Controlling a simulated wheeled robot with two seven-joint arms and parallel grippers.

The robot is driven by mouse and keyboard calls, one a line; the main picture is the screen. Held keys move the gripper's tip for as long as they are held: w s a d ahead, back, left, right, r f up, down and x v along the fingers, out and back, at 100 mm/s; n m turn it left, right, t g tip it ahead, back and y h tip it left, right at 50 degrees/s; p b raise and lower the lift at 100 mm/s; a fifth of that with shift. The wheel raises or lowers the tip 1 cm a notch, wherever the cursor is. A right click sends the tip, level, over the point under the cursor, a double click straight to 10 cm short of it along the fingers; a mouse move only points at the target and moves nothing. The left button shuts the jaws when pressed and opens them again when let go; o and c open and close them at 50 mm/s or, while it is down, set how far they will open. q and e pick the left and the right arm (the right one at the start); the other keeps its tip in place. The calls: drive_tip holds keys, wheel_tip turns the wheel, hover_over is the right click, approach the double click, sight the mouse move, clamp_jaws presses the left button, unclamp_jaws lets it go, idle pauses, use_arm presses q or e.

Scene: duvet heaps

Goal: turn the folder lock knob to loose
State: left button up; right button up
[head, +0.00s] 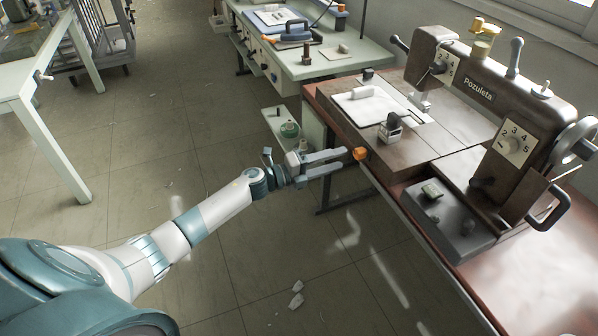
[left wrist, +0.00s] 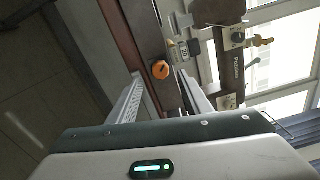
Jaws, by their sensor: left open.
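The orange knob (head: 360,153) sits on the front edge of the sewing machine's bed, at its left end. In the left wrist view the knob (left wrist: 161,69) has a dark mark on its face. My left gripper (head: 342,160) is open, its fingers pointing at the knob. In the left wrist view the two fingers (left wrist: 165,92) stand on either side of the knob's line, and the knob appears beyond or between their tips; I cannot tell whether they touch it. My right gripper is not in view.
The brown sewing machine (head: 440,140) stands on a red-brown table (head: 545,270). A metal block (head: 391,128) and a white plate (head: 368,106) lie on its bed. A grey box (head: 450,222) sits in front. A pale green bench (head: 330,62) stands behind. The floor below the arm is open.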

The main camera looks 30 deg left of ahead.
use_arm(q)
drive_tip(key=b+v, duration=0.1)
drive_tip(key=v, duration=1)
drive_tip(key=shift+b, duration=0.4)
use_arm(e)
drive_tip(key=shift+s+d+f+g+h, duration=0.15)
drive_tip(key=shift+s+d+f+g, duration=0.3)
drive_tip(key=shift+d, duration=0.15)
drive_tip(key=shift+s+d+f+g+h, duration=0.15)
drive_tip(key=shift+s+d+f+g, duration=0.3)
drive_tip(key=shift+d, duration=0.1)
use_arm(q)
drive_tip(key=shift+s+a+f, duration=0.1)
drive_tip(key=shift+a, duration=0.05)
